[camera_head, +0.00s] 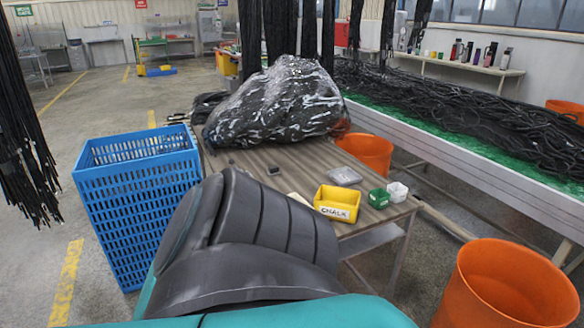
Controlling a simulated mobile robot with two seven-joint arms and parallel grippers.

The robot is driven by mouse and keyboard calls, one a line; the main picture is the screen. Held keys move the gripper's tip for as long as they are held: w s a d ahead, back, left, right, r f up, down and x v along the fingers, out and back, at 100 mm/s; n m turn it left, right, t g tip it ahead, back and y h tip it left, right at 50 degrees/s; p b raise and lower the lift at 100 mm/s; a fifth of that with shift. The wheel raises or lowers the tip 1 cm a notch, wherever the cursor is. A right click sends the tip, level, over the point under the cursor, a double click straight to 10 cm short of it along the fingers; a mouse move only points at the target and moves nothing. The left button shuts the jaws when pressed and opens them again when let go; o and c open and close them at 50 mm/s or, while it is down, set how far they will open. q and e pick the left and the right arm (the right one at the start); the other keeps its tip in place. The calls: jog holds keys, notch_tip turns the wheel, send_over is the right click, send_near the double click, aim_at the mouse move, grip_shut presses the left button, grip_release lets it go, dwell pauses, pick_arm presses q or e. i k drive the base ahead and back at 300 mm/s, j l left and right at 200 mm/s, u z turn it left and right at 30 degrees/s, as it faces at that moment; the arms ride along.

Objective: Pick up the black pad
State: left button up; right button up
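A small flat dark item with a paler top (274,171), which looks like the black pad, lies on the brown wooden table (312,158) in the head view. It sits in front of the big black bundle and left of the clear box. Nothing touches it. A large dark grey and teal part of my own body fills the lower middle and hides the table's near left part. Neither of my grippers is in view.
A large black plastic-wrapped bundle (277,103) covers the table's back. A yellow chalk bin (337,203), green box (378,198), white box (397,191) and clear box (344,176) stand front right. A blue crate (136,205) stands left; an orange bin (507,285) right.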

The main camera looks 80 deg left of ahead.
aim_at(273, 170)
jog(key=k+j, duration=0.15)
jog(key=j, duration=0.2)
jog(key=k+j, duration=0.15)
jog(key=j, duration=0.2)
jog(key=k+j, duration=0.15)
jog(key=j, duration=0.25)
jog(key=k+j, duration=0.15)
jog(key=j, duration=0.2)
jog(key=k+j, duration=0.15)
jog(key=j, duration=0.2)
jog(key=k+j, duration=0.15)
jog(key=j, duration=0.2)
jog(key=k+j, duration=0.15)
jog(key=j, duration=0.25)
